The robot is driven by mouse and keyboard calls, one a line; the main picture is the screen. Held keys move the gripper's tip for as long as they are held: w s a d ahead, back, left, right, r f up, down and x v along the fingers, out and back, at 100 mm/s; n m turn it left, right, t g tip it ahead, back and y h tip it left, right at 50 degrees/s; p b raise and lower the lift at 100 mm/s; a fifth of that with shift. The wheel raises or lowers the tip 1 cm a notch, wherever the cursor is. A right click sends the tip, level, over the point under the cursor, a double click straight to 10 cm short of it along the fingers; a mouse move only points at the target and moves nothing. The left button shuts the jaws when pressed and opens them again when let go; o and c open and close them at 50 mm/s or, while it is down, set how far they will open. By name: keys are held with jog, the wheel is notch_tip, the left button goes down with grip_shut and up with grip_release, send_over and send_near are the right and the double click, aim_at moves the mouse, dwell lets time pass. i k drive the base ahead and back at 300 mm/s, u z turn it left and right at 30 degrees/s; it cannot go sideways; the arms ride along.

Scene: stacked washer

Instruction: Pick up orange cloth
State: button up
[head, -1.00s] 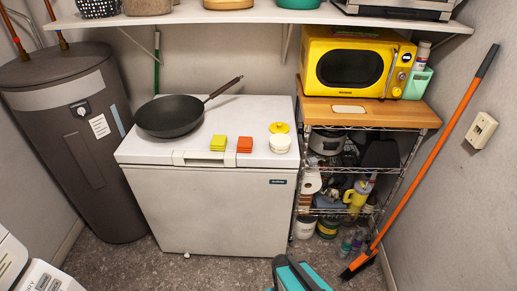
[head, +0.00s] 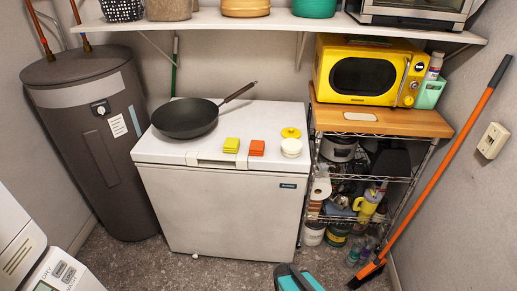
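The orange cloth (head: 257,148) is a small folded square. It lies flat on the front edge of the white chest freezer's top, just right of a similar yellow-green cloth (head: 231,145). A small gap separates the two. My gripper is not in view. A teal and dark grey object (head: 297,279) pokes up at the bottom edge; I cannot tell what it is.
A dark wok (head: 185,118) stands behind the cloths on the freezer (head: 225,210); a white jar (head: 291,148) with a yellow lid (head: 291,133) sits to the right. A wire shelf with a yellow microwave (head: 366,72) and a leaning broom (head: 435,170) are right. A shelf (head: 220,30) overhangs.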

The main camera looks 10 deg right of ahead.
aim_at(257, 148)
jog(key=u, duration=0.05)
jog(key=i, duration=0.95)
jog(key=z, duration=0.05)
